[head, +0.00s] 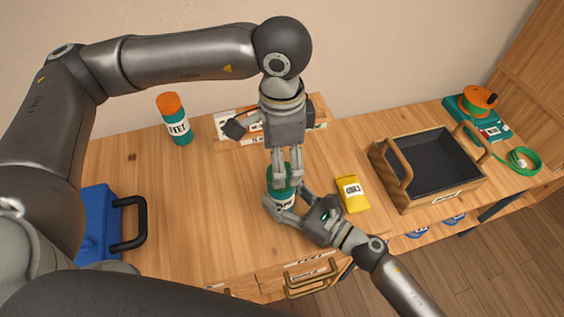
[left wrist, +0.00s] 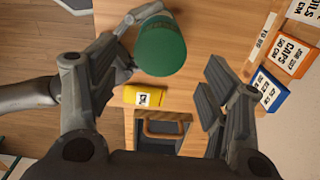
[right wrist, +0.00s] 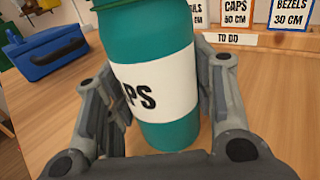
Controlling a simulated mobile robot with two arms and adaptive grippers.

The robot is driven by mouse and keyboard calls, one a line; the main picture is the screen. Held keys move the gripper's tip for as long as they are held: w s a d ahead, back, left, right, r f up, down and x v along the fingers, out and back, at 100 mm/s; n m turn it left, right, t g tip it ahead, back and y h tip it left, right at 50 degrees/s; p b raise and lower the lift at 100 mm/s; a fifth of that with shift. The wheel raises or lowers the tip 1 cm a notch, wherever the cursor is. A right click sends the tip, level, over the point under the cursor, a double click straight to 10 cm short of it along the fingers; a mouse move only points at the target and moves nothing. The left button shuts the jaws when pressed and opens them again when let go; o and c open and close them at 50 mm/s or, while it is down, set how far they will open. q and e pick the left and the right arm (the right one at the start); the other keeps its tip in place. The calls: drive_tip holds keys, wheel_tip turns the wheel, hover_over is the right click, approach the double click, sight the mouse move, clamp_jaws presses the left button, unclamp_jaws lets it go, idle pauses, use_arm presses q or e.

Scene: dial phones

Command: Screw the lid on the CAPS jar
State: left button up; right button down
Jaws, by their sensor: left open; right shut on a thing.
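The CAPS jar (head: 286,203) is teal with a white label and stands upright on the table. In the right wrist view the jar (right wrist: 160,85) fills the space between the fingers, its label partly hidden. My right gripper (head: 284,207) is shut on the jar's body from the front right. A dark green lid (left wrist: 161,46) is on top of the jar; how tightly it sits cannot be told. My left gripper (head: 288,180) points down from above, open, with its fingers at the lid in the head view. In the left wrist view the lid lies between the spread fingers, off-centre.
A FEET jar (head: 178,128) with an orange lid stands back left. A yellow labelled block (head: 352,193) lies right of the jar, near a dark handled crate (head: 400,197). A blue toolbox (head: 98,232) is at left. Cards on a TO DO rack (right wrist: 240,38) stand behind.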

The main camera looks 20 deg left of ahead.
use_arm(q)
drive_tip(key=shift+r, duration=0.1)
drive_tip(key=shift+c, duration=0.4)
use_arm(e)
drive_tip(key=shift+f, duration=0.1)
use_arm(q)
drive_tip(key=n, duration=0.5)
drive_tip(key=shift+r+n, duration=0.2)
drive_tip(key=shift+n, duration=0.2)
drive_tip(key=n, duration=0.5)
drive_tip(key=shift+r, duration=0.2)
drive_tip(key=n, duration=0.5)
drive_tip(key=shift+r, duration=0.2)
drive_tip(key=n, duration=0.5)
drive_tip(key=shift+r, duration=0.2)
drive_tip(key=n, duration=0.5)
drive_tip(key=shift+r, duration=0.2)
drive_tip(key=n, duration=0.5)
drive_tip(key=shift+r, duration=0.15)
drive_tip(key=n, duration=0.5)
drive_tip(key=shift+r, duration=0.2)
drive_tip(key=n, duration=0.5)
drive_tip(key=shift+a+r+n, duration=0.1)
drive_tip(key=shift+r+n, duration=0.1)
drive_tip(key=shift+n, duration=0.2)
